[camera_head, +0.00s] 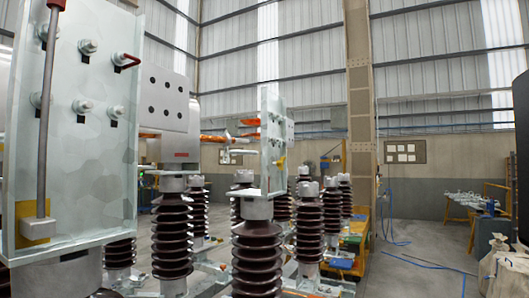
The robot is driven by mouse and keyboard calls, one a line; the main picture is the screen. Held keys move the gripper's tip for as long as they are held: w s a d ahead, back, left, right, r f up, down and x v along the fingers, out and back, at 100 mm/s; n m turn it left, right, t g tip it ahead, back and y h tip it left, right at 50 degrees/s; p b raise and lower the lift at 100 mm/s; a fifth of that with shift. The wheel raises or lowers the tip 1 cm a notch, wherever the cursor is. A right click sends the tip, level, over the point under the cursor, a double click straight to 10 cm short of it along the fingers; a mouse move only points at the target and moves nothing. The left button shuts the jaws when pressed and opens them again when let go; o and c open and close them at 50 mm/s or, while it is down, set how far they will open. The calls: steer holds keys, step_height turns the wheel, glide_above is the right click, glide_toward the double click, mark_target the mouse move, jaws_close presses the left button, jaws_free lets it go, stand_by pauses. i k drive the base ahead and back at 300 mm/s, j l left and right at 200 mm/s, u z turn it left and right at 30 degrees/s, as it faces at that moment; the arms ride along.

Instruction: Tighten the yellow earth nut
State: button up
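A large galvanized plate (75,165) stands upright at the left, close to the camera. I cannot tell whether this yellow piece is the earth nut. A second upright plate (270,125) in the middle has a small yellow piece (280,163) low on its right edge. My gripper is not in view.
Several dark brown ribbed insulators (257,255) stand under the plates and crowd the left and middle. A tan column (359,110) rises behind. A yellow cart (354,240) stands at its foot. A white sack (505,262) is at the lower right. The floor (415,262) between is mostly open, with a blue hose.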

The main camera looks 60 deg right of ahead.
mark_target(279, 163)
steer(key=z, duration=1.25)
